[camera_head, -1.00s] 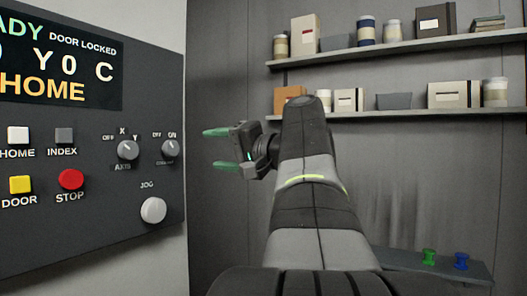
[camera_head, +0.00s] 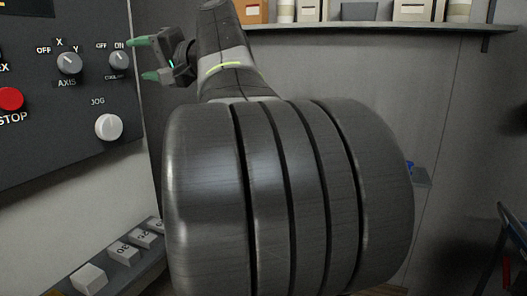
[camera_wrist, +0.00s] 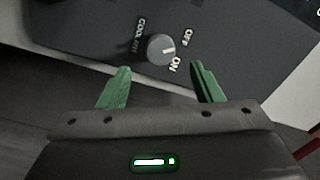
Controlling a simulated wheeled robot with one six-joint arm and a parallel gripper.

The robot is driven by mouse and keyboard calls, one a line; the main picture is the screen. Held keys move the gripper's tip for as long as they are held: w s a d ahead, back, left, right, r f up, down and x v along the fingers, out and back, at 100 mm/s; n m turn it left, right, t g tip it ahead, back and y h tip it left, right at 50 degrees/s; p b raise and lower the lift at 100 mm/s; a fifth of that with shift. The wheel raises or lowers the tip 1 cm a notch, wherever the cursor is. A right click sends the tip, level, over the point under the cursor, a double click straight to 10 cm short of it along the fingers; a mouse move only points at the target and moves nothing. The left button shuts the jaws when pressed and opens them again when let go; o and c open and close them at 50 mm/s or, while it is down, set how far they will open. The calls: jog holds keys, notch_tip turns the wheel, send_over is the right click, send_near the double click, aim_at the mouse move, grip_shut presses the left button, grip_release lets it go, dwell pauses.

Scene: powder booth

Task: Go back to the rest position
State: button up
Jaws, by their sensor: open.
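My gripper (camera_head: 146,58) is open and empty, with two green fingers spread apart. In the head view it is at the upper left, by the right edge of the dark control panel (camera_head: 60,125). In the wrist view the green fingertips (camera_wrist: 160,82) point towards the coolant knob (camera_wrist: 161,49), which shows between and beyond them. The knob's white mark points to the ON side. The coolant knob also shows in the head view (camera_head: 119,61), just left of the fingers. I cannot tell whether a finger touches the panel.
The panel also carries an axis knob (camera_head: 69,63), a white jog knob (camera_head: 108,127) and a red stop button (camera_head: 10,99). A shelf (camera_head: 400,27) with boxes spans the back wall. Numbered blocks (camera_head: 123,252) sit at lower left. A dark frame (camera_head: 513,240) stands at right.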

aim_at(123, 60)
jog(key=p+x, duration=0.1)
jog(key=x, duration=0.5)
jog(key=shift+w+a, duration=0.1)
jog(key=shift+a, duration=0.15)
